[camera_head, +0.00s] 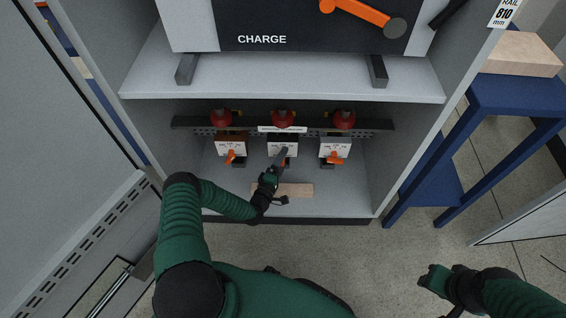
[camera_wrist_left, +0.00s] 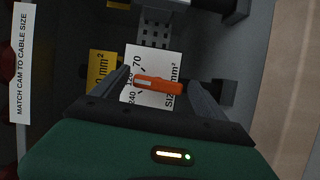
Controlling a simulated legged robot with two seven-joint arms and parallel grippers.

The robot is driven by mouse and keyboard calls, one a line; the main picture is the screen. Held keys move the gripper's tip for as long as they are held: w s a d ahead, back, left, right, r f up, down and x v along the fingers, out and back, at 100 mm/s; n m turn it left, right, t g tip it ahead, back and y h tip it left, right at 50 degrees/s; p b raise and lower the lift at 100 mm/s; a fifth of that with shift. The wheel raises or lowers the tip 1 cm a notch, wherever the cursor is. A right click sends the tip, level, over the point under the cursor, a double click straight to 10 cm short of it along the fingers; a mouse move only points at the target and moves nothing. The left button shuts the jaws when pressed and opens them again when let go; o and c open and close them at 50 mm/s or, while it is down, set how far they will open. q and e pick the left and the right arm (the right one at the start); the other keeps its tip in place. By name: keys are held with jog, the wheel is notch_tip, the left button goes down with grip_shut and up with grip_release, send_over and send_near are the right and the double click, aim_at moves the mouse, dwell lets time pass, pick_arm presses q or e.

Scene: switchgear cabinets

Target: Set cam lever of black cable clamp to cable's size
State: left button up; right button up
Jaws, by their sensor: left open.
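Three cable clamps with red tops stand in a row on the cabinet's lower shelf. The middle, black clamp (camera_head: 283,139) has a white size plate, also in the left wrist view (camera_wrist_left: 150,66), with 70, 240 and a partly hidden number between. Its orange cam lever (camera_wrist_left: 160,85) lies across the plate, its left end near that middle number. A yellow label (camera_wrist_left: 102,66) ending in "0 mm²" is beside the plate. My left gripper (camera_head: 281,155) is open at the black clamp, its fingers on either side of the lever; contact is unclear. My right gripper (camera_head: 430,277) is low at right, away from the cabinet.
The left clamp's orange lever (camera_head: 231,156) and right clamp's orange lever (camera_head: 334,157) flank my left gripper. A wooden block (camera_head: 297,190) lies at the shelf front. The upper shelf (camera_head: 280,78) overhangs the clamps. A blue table (camera_head: 510,95) stands right of the cabinet.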

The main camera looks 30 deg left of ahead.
pick_arm(q)
jog(key=shift+w+r, duration=0.1)
jog(key=shift+w, duration=0.35)
jog(key=shift+c, duration=1.1)
jog(key=c, duration=1.2)
jog(key=shift+o, duration=0.2)
jog(key=shift+f+b, duration=0.35)
jog(key=shift+b, duration=0.4)
jog(key=shift+s+r+n, duration=0.1)
jog(key=shift+r+n, duration=0.15)
jog(key=shift+n, duration=0.05)
jog(key=o, duration=1.1)
jog(key=shift+o, duration=1.4)
